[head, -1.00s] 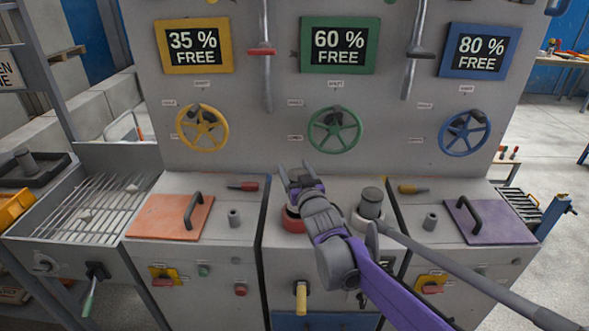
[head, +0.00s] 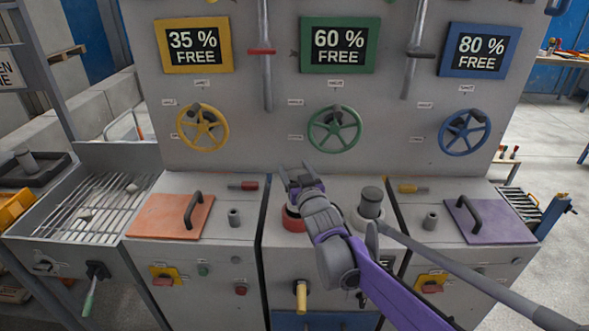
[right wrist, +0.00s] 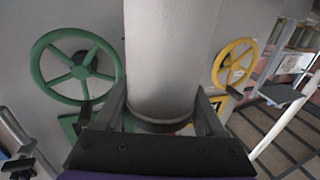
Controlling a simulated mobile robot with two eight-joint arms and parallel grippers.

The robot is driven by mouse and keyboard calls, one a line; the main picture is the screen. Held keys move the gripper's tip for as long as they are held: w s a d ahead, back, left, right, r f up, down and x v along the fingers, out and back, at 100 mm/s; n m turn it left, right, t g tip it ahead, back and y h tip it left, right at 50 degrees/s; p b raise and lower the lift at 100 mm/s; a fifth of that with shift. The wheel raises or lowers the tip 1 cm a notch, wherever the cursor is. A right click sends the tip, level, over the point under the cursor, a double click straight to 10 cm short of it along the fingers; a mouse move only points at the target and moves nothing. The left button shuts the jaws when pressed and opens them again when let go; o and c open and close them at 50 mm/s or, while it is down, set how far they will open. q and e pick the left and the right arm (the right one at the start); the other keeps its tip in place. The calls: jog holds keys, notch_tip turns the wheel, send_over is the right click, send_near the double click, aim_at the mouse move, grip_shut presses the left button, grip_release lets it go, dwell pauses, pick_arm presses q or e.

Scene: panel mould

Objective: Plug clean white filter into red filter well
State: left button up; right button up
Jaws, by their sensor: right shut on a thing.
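My right gripper (head: 301,174) is over the middle cabinet, just above and behind the red filter well (head: 293,224). In the right wrist view its fingers (right wrist: 165,115) are shut on a pale, whitish cylinder, the white filter (right wrist: 168,55), with a dark band at one end. In the head view my gripper and wrist hide most of the filter. I cannot tell whether its lower end is inside the well or above it. The red well shows as a red ring, partly covered by my wrist. My left gripper is not in view.
A grey cylinder with a dark top (head: 371,203) stands right of the red well. An orange lid (head: 168,217) and a purple lid (head: 490,222) lie on the side cabinets. The panel behind carries a green handwheel (head: 335,130). A grate (head: 97,205) is at left.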

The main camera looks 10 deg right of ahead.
jog(key=shift+f+b, duration=1.7)
jog(key=shift+f, duration=1.1)
jog(key=o, duration=1.5)
jog(key=s, duration=1)
jog(key=shift+s+d, duration=0.15)
jog(key=shift+s, duration=0.25)
